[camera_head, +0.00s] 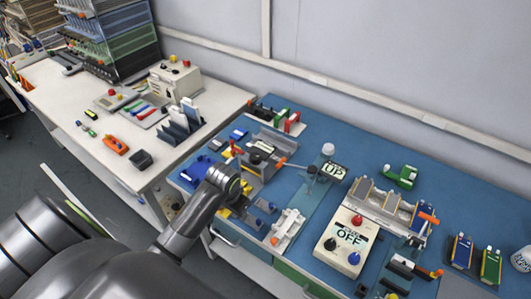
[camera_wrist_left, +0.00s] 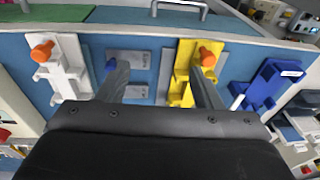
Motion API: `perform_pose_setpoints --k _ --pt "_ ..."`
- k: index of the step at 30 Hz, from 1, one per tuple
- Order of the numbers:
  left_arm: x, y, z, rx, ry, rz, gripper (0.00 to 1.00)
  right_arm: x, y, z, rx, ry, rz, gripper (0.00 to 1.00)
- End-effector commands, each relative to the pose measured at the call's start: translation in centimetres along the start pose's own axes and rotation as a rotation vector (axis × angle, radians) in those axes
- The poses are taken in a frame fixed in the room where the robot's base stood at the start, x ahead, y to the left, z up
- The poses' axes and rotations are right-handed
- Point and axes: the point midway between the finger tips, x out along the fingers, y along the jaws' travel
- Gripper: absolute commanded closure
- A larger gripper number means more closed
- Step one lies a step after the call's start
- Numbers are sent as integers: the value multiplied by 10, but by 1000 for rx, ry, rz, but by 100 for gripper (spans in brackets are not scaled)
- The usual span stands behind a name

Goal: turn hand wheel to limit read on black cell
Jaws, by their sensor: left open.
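In the head view a grey fixture (camera_head: 258,164) with a dark round part on top, which may be the hand wheel, stands on the blue bench. A small dark display with pale characters (camera_head: 334,170) stands right of it; I cannot read its value for certain. I cannot tell which thing is the black cell. My left gripper is in front of the fixture and its fingers are mostly hidden there. In the left wrist view this gripper (camera_wrist_left: 157,66) is open and empty, above grey plates (camera_wrist_left: 128,75) and a yellow holder (camera_wrist_left: 184,76) with an orange knob. My right gripper is not in view.
A cream control box (camera_head: 346,243) reading OFF and a white holder (camera_head: 287,230) stand on the bench's near side. A green tape dispenser (camera_head: 401,177) is farther right. A blue holder (camera_wrist_left: 264,86) stands right of my gripper. A white table (camera_head: 95,100) is at left.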

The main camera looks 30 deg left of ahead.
Motion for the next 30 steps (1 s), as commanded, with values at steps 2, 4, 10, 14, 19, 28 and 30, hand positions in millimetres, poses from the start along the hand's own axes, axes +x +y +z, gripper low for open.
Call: perform_pose_setpoints --k 2,4,10,14,19,28,30 --pt "-2 -5 -14 4 -9 0 41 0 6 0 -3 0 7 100" --pt "-6 -9 -27 6 -17 1 41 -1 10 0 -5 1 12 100" --pt "-22 -23 -69 10 -46 7 41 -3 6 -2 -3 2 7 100" --pt "-45 -37 -109 6 -71 14 41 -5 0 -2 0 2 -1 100" --pt "-94 -59 -167 -12 -111 36 41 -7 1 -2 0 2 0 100" --pt "-163 -81 -219 -42 -150 84 41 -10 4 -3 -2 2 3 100" --pt "-167 -82 -222 -45 -154 88 41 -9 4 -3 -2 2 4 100"
